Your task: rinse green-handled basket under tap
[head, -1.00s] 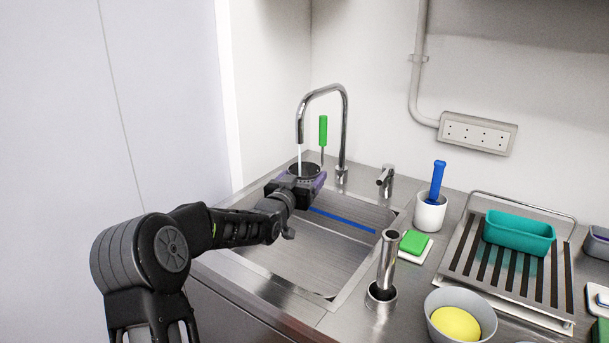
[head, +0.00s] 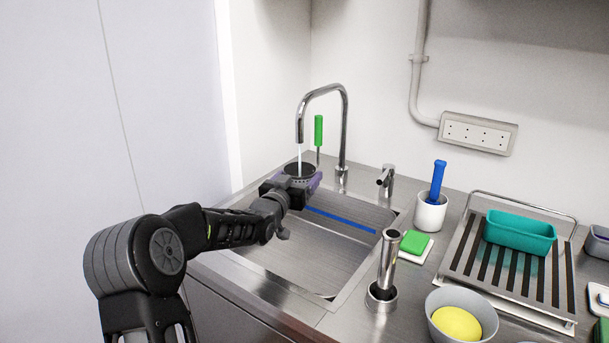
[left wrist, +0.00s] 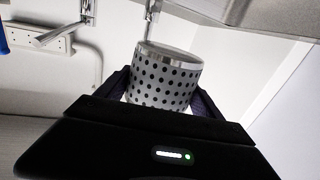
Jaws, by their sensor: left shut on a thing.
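The green-handled basket shows its upright green handle (head: 319,131) and dark round top (head: 300,169) in the head view. In the left wrist view it is a metal cylinder with dark round holes (left wrist: 166,78). My left gripper (head: 300,184) is shut on the basket's body and holds it above the far left part of the sink. The tap (head: 346,120) arches over it, and a stream of water (head: 299,155) falls from the spout into the basket's top. My right gripper is in neither view.
The sink (head: 335,256) has a blue strip (head: 341,219) across it. A white cup (head: 430,213) with a blue-handled tool, a green sponge (head: 414,241), a grey bowl (head: 460,301) and a drain rack (head: 457,260) with a teal tub (head: 519,232) stand to the right.

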